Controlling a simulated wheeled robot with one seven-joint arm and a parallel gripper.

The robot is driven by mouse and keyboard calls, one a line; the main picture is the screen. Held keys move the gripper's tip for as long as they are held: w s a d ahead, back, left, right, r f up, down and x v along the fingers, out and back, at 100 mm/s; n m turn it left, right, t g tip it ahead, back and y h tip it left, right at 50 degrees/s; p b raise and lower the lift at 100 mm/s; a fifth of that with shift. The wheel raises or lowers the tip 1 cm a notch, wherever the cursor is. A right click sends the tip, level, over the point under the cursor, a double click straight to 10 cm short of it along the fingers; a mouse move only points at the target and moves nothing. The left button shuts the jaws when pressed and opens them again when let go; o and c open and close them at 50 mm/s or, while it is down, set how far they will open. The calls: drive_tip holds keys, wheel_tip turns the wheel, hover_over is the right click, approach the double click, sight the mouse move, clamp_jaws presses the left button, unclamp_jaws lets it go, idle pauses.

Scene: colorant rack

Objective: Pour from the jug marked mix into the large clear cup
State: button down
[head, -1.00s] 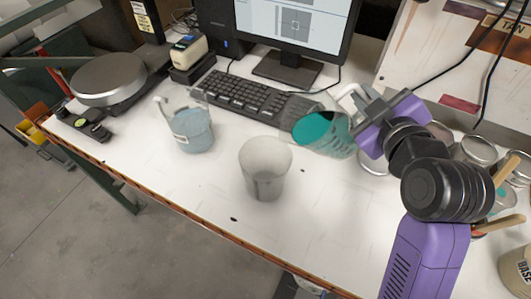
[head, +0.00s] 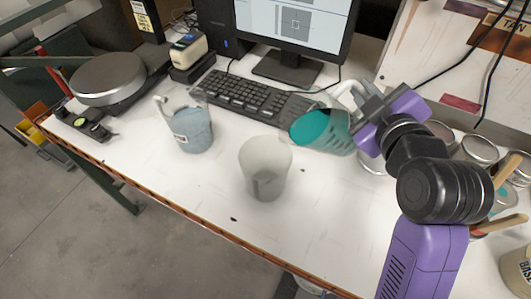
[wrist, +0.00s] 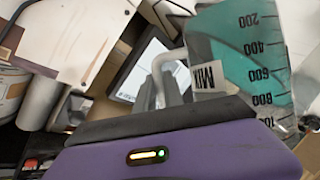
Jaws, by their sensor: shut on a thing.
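The jug marked mix (head: 335,133) is clear with teal liquid. It is tilted, its open mouth facing left toward the large clear cup. In the wrist view the jug (wrist: 240,55) shows its MIX label and volume marks. My gripper (head: 362,104) is shut on the jug's white handle and holds it above the table; it also shows in the wrist view (wrist: 170,95). The large clear cup (head: 265,168) stands upright on the table, left of and nearer than the jug. No stream of liquid shows between them, and the cup looks empty.
Another jug (head: 190,128) with blue-grey liquid stands at left. A keyboard (head: 250,97) and a monitor (head: 300,30) are behind. A round scale (head: 108,80) is at far left. Several cans (head: 480,150) crowd the right. The table front (head: 310,225) is clear.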

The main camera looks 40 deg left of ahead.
drive_tip(key=shift+s+a+r+n+t+b, duration=0.2)
drive_tip(key=shift+s+r+n+t+b, duration=0.15)
drive_tip(key=shift+r+b, duration=0.2)
idle(1.9)
drive_tip(key=shift+s+a+r+n+t, duration=0.25)
drive_tip(key=shift+s+r+n, duration=0.2)
drive_tip(key=shift+r, duration=0.15)
idle(3.7)
